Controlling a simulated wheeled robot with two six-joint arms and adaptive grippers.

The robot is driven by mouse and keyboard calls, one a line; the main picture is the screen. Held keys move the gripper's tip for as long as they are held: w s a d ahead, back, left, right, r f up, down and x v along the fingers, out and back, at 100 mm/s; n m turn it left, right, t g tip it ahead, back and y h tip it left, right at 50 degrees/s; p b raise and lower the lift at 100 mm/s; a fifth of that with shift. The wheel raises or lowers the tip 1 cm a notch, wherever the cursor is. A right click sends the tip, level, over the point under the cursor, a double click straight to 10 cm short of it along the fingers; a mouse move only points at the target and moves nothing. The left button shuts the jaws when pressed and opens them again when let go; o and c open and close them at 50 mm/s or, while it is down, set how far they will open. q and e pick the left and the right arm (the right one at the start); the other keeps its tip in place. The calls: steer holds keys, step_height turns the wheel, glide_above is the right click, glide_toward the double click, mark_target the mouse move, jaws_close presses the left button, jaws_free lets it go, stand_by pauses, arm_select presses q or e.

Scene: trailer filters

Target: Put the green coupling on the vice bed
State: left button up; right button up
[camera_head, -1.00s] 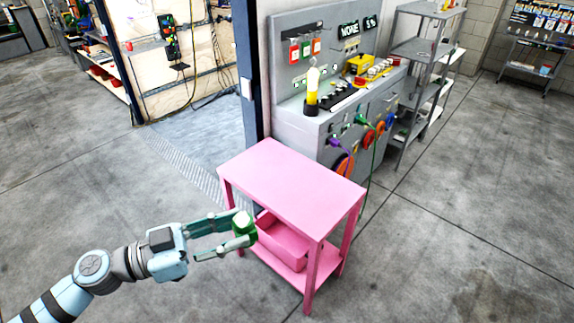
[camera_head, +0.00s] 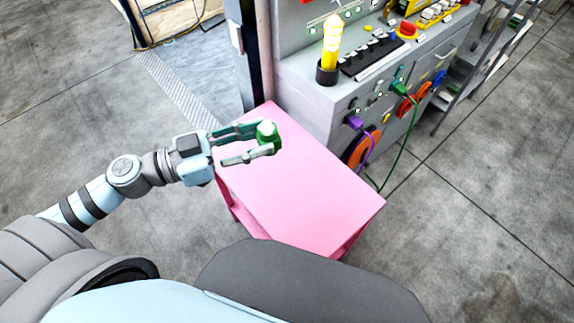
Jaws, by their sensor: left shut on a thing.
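The green coupling (camera_head: 267,136) has a pale top and sits between the fingertips of my left gripper (camera_head: 262,143). The gripper is shut on it and shows above the far left part of the pink table (camera_head: 300,190). How high the coupling is above the table top is hard to tell. I cannot pick out a vice bed in this view. My right gripper is not in view.
The pink table top is bare. Behind it stands a grey workbench (camera_head: 312,98) with a yellow lamp (camera_head: 331,45), a purple plug (camera_head: 355,122) and hanging cables. A dark door post (camera_head: 243,55) rises at the table's far left. Concrete floor is open on both sides.

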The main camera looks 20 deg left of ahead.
arm_select(q)
steer(key=w+a+f+n+t+y+b, duration=0.1)
steer(key=w+a+f+t+b, duration=0.1)
steer(key=f+b, duration=0.3)
steer(key=w+a+f+n+t+y+b, duration=0.1)
steer(key=w+f+y+b, duration=0.1)
steer(key=f+b, duration=0.3)
steer(key=n+t+y+b, duration=0.1)
steer(key=n+y+b, duration=0.1)
steer(key=b, duration=0.8)
glide_above(264, 187)
step_height(264, 187, down, 18)
steer(key=shift+r, duration=0.1)
step_height(264, 187, down, 5)
steer(key=b, duration=0.2)
steer(key=shift+f+b, duration=0.2)
steer(key=shift+b, duration=0.2)
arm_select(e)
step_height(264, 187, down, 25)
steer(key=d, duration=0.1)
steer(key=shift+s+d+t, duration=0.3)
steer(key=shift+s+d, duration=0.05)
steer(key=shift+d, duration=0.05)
arm_select(q)
steer(key=shift+w, duration=0.1)
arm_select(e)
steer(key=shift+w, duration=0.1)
